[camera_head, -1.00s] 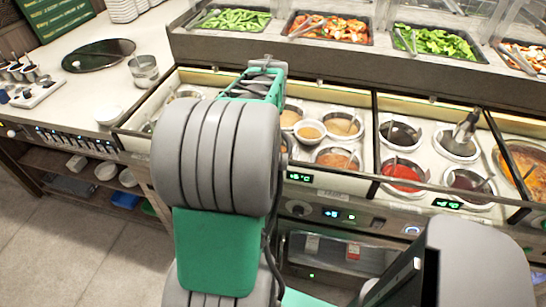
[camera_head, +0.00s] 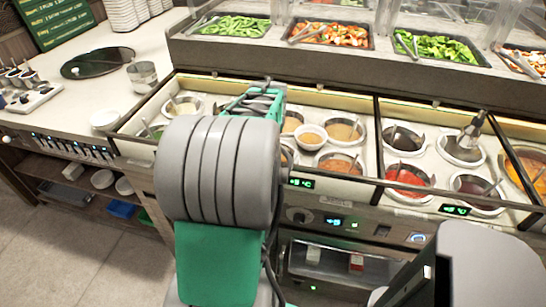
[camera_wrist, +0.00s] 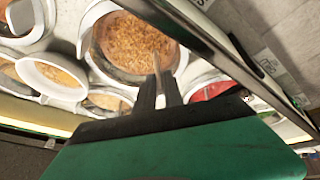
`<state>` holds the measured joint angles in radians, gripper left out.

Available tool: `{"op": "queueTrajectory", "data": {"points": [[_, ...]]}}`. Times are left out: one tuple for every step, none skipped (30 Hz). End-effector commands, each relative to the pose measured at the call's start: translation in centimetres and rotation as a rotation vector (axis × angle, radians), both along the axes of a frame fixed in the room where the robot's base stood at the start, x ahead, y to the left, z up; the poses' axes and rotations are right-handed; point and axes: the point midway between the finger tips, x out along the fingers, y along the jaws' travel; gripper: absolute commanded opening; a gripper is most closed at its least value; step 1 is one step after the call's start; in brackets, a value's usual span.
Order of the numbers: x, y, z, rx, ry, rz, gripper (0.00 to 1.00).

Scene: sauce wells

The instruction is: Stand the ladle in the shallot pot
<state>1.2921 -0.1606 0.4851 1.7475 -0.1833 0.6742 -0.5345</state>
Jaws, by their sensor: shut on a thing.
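The shallot pot (camera_wrist: 130,45), a round metal pot of brown flakes, lies just beyond my fingertips in the wrist view. It appears to be the brown-filled pot (camera_head: 340,163) in the front row of the head view. My gripper (camera_wrist: 160,90) is shut on the ladle (camera_wrist: 157,63). Only a thin, pale length of the ladle shows between the fingers, pointing over the pot. Its other parts are hidden, and I cannot tell whether it touches the flakes. In the head view my arm hides the fingers.
A white bowl (camera_wrist: 53,78) of orange-brown food stands next to the pot. A red sauce pot (camera_head: 407,178) and a dark sauce pot (camera_head: 402,138) stand to the right. A rail (camera_head: 430,196) runs along the wells' front. Food trays (camera_head: 329,31) stand behind.

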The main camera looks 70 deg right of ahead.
Motion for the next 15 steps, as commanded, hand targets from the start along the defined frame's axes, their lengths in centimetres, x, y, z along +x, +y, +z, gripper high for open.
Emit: {"op": "queueTrajectory", "data": {"points": [[0.0, 0.0, -0.13, 0.0, 0.0, 0.0, 0.0], [0.0, 0.0, -0.13, 0.0, 0.0, 0.0, 0.0], [-0.01, 0.0, -0.12, 0.0, 0.0, 0.0, 0.0], [-0.01, 0.0, -0.11, 0.0, 0.0, 0.0, 0.0], [-0.01, 0.0, -0.11, 0.0, 0.0, 0.0, 0.0], [-0.01, 0.01, -0.13, 0.001, 0.001, 0.0, 0.0], [-0.01, 0.01, -0.14, 0.001, 0.001, 0.0, 0.13], [-0.01, 0.01, -0.15, 0.001, 0.001, 0.0, 0.16], [-0.02, 0.02, -0.15, 0.001, 0.001, 0.0, 0.19], [-0.02, 0.02, -0.15, 0.001, 0.001, 0.0, 0.22], [-0.01, 0.01, -0.14, 0.001, 0.001, 0.0, 0.24], [-0.01, 0.01, -0.14, 0.001, 0.001, 0.0, 0.27], [-0.01, 0.01, -0.14, 0.001, 0.001, 0.0, 0.3], [-0.01, 0.01, -0.13, 0.001, 0.001, 0.0, 0.32], [-0.01, 0.0, -0.12, 0.0, 0.0, 0.0, 0.36]]}}
